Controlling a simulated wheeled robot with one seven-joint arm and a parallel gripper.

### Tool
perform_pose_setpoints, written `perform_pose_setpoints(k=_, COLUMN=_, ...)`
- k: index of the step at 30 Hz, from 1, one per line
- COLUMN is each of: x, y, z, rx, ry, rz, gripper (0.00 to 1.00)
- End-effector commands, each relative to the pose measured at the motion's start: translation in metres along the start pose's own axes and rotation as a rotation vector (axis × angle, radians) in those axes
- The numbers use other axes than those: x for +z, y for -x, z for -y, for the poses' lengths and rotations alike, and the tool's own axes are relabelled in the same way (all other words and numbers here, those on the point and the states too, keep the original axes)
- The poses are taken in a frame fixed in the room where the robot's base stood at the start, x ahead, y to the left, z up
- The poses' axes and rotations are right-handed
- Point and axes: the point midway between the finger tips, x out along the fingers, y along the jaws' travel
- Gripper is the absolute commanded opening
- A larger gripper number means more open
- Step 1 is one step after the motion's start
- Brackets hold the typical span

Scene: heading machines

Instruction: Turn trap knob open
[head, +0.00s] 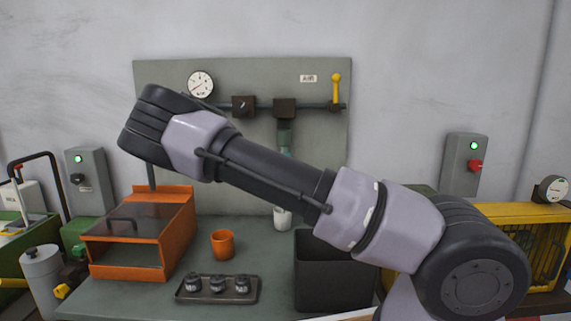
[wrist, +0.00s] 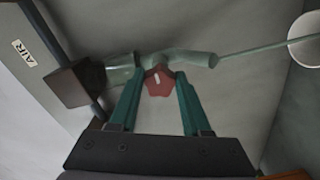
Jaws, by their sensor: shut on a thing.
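The trap knob (wrist: 158,82) is red and faceted with a pale mark on its face, in the middle of the wrist view. It sits on the pale green trap body (wrist: 190,59). My gripper (wrist: 160,88) has its two teal fingers shut on the knob, one on each side. In the head view, the upper part of the trap (head: 285,137) hangs below the dark block on the air pipe. My arm crosses in front and hides the knob and my gripper there.
A grey panel (head: 155,80) carries a gauge (head: 200,84) and a yellow-handled valve (head: 336,88). Below are a white cup (head: 283,218), a dark bin (head: 325,275), an orange guard box (head: 125,272), an orange cup (head: 222,244) and a tray (head: 216,299) of dark parts.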

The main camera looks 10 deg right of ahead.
Motion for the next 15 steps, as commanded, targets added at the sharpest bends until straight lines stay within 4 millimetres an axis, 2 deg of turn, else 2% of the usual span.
perform_pose_setpoints(k=9, x=0.0001, y=0.0004, z=0.0013, rx=-0.003, ry=-0.001, rz=0.000, gripper=0.00)
perform_pose_setpoints(k=10, x=0.0001, y=0.0004, z=0.0014, rx=-0.003, ry=-0.001, rz=0.000, gripper=0.55)
perform_pose_setpoints(k=12, x=0.0001, y=0.0004, z=0.0012, rx=-0.002, ry=0.000, rz=0.000, gripper=0.78)
perform_pose_setpoints(k=15, x=0.0001, y=0.0003, z=0.0009, rx=-0.002, ry=0.000, rz=0.000, gripper=0.78)
